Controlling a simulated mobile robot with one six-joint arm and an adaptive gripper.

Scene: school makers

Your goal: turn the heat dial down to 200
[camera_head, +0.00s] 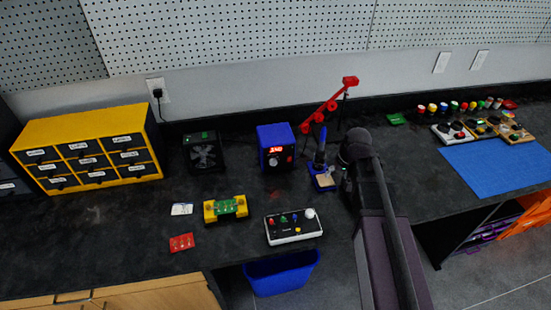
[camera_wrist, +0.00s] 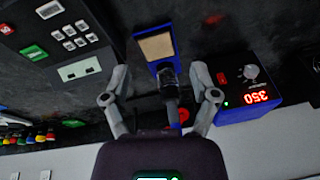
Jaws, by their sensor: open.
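The blue heat station (camera_head: 275,148) stands on the dark bench left of my arm, with a lit red display and a dial on its front. In the wrist view the station (camera_wrist: 245,92) is at the right, upside down; its display (camera_wrist: 257,97) reads 350. The grey heat dial (camera_wrist: 250,72) and a red switch (camera_wrist: 222,78) are beside the display. My gripper (camera_wrist: 160,72) is open and empty, its fingers apart and clear of the dial. A soldering iron (camera_wrist: 171,88) in its stand appears between the fingers; I cannot tell whether they touch it.
The iron stand's sponge tray (camera_head: 323,181) is just right of the station. A red jointed arm (camera_head: 328,103) rises behind it. A black fan (camera_head: 204,152) stands to its left. A white control box (camera_head: 293,226) sits at the front edge, with clear bench between it and the station.

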